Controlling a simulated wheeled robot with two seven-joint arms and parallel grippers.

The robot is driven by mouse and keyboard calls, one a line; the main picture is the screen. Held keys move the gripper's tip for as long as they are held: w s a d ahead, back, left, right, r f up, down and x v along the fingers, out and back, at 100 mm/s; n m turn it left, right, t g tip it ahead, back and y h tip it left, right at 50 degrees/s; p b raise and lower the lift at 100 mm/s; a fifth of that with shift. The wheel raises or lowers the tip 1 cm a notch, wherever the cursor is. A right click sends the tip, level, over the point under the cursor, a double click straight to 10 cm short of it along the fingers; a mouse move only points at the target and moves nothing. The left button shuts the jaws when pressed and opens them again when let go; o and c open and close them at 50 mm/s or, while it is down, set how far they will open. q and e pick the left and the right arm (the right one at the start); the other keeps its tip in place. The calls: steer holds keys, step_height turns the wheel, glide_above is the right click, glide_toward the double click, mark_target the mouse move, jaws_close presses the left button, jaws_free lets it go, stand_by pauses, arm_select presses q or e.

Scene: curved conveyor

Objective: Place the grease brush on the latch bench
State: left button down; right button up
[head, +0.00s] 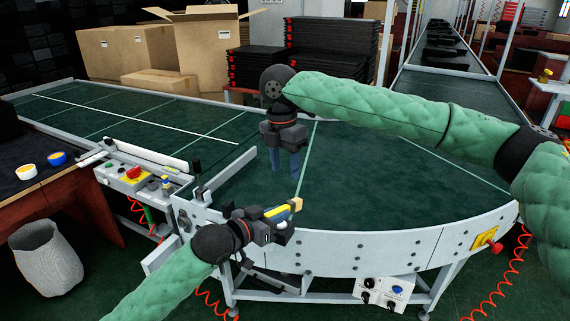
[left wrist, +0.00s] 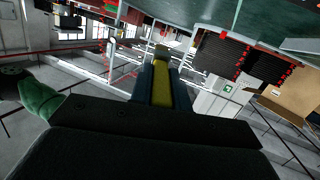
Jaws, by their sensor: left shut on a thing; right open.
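The grease brush (head: 278,212) has a yellow handle and a pale tan tip. My left gripper (head: 284,215) is shut on it at the near edge of the curved conveyor, with the tip pointing up and right. In the left wrist view the yellow handle (left wrist: 161,86) lies between the two fingers. My right gripper (head: 284,162) is open and empty, pointing down over the green belt. A dark-topped bench (head: 82,192) with reddish-brown sides stands at the left. I cannot tell whether it is the latch bench.
The curved conveyor (head: 390,190) fills the middle, its belt clear apart from my right gripper. A control panel (head: 135,175) and lever sit at its near left. Two small pots (head: 58,158) stand on the left bench, and a grey bin (head: 45,262) beside it. Cardboard boxes (head: 120,52) stand behind.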

mark_target(288, 204)
steer(key=f, duration=1.2)
steer(key=shift+s+d, duration=0.3)
steer(key=shift+d, duration=0.1)
steer(key=shift+c, duration=0.2)
steer(key=shift+r, duration=0.1)
jaws_close()
arm_select(q)
steer(key=c, duration=1.3)
jaws_free()
steer(key=shift+o, duration=0.2)
